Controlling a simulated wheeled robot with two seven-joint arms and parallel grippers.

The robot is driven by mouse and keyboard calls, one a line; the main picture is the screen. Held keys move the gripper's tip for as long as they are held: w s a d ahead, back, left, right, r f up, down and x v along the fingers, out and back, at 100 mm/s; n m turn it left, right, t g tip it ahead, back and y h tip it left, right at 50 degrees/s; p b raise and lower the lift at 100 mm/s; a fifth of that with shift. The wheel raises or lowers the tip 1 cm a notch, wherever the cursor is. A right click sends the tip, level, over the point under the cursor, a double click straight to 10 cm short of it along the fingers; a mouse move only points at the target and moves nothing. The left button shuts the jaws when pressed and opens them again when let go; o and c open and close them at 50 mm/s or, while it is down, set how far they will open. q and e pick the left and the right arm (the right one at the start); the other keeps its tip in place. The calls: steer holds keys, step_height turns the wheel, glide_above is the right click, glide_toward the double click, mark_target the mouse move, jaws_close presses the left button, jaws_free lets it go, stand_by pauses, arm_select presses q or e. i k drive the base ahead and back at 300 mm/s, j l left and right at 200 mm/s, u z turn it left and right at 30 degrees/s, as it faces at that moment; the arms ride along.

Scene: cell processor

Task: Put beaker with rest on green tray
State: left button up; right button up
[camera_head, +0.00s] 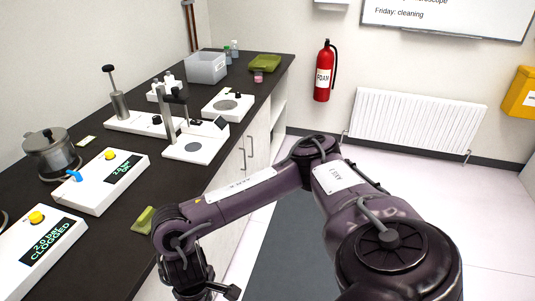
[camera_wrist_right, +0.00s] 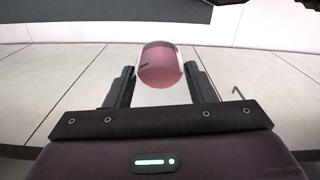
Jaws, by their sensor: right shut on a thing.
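A beaker with pink contents (camera_wrist_right: 160,66) is between the two fingers of my right gripper (camera_wrist_right: 160,86) in the right wrist view. The gripper is shut on it, above the pale tiled floor. In the head view my right gripper is low in the picture, beside the counter's front edge and partly cut off; the beaker cannot be made out there. A green tray (camera_head: 265,63) lies at the far end of the dark counter. A smaller green object (camera_head: 143,220) lies near the counter's front edge, close to my right wrist. My left gripper is not in view.
The dark counter (camera_head: 95,228) holds several white devices, a metal pot (camera_head: 50,150) and a grey bin (camera_head: 206,67). A small pink container (camera_head: 258,76) stands beside the green tray. A fire extinguisher (camera_head: 324,72) and radiator (camera_head: 415,122) are on the wall.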

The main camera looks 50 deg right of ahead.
mark_target(265, 63)
steer(key=i+l, duration=0.1)
steer(key=l, duration=0.4)
steer(key=i+l, duration=0.1)
steer(key=l, duration=0.45)
steer(key=i+l, duration=0.15)
steer(key=l, duration=0.35)
steer(key=i+l, duration=0.1)
steer(key=l, duration=0.4)
steer(key=i+l, duration=0.1)
steer(key=l, duration=0.45)
steer(key=i+l, duration=0.1)
steer(key=l, duration=0.4)
steer(key=i+l, duration=0.1)
steer(key=l, duration=0.4)
steer(key=i+l, duration=0.15)
steer(key=l, duration=0.35)
steer(key=i+l, duration=0.1)
steer(key=l, duration=0.3)
steer(key=i+l, duration=0.15)
steer(key=l, duration=0.2)
steer(key=i+l, duration=0.1)
steer(key=l, duration=0.3)
steer(key=i+l, duration=0.15)
steer(key=l, duration=0.25)
steer(key=i+l, duration=0.1)
steer(key=l, duration=0.25)
steer(key=i+l, duration=0.1)
steer(key=l, duration=0.3)
steer(key=i+l, duration=0.15)
steer(key=l, duration=0.2)
